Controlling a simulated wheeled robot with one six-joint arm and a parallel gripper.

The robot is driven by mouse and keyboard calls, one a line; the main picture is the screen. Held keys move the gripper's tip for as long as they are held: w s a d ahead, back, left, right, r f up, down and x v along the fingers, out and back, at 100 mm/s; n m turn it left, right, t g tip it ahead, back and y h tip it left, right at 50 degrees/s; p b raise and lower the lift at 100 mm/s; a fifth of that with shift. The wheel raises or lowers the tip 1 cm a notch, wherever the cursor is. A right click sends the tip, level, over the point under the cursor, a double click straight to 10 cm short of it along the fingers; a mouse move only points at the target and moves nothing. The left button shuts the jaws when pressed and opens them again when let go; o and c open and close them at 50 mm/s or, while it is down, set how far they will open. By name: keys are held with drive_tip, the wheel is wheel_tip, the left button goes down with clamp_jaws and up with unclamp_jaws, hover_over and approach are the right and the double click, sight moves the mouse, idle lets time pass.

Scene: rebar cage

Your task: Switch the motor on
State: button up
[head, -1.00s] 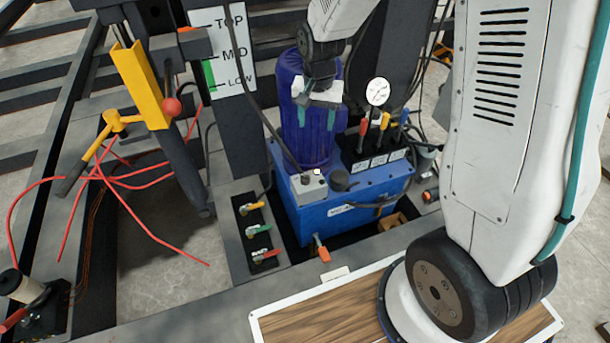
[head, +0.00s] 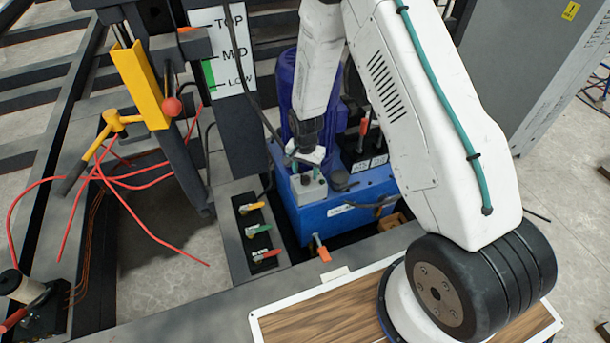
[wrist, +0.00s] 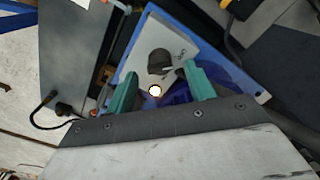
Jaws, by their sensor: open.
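The motor (head: 287,92) is a dark blue upright cylinder on a blue tank, partly hidden behind my arm in the head view. A small grey switch box (head: 308,190) stands at its front foot. In the wrist view a dark round knob (wrist: 158,60) sits on a grey face with small lettering, near a white round lamp or button (wrist: 155,91). My gripper (head: 305,170) is just above the grey box, pointing down. Its teal fingers are open (wrist: 161,76), one on each side of the knob in the picture. I cannot tell whether they touch anything.
The blue tank (head: 345,214) has a black cap (head: 340,179) and levers (head: 363,135) close to the right of the box. A cable runs down beside the motor. Coloured valve handles (head: 258,232) lie to the left. Red hoses and a yellow lever stand farther left.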

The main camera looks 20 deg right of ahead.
sight(305, 179)
drive_tip(key=shift+f, duration=1.4)
drive_tip(key=c, duration=1)
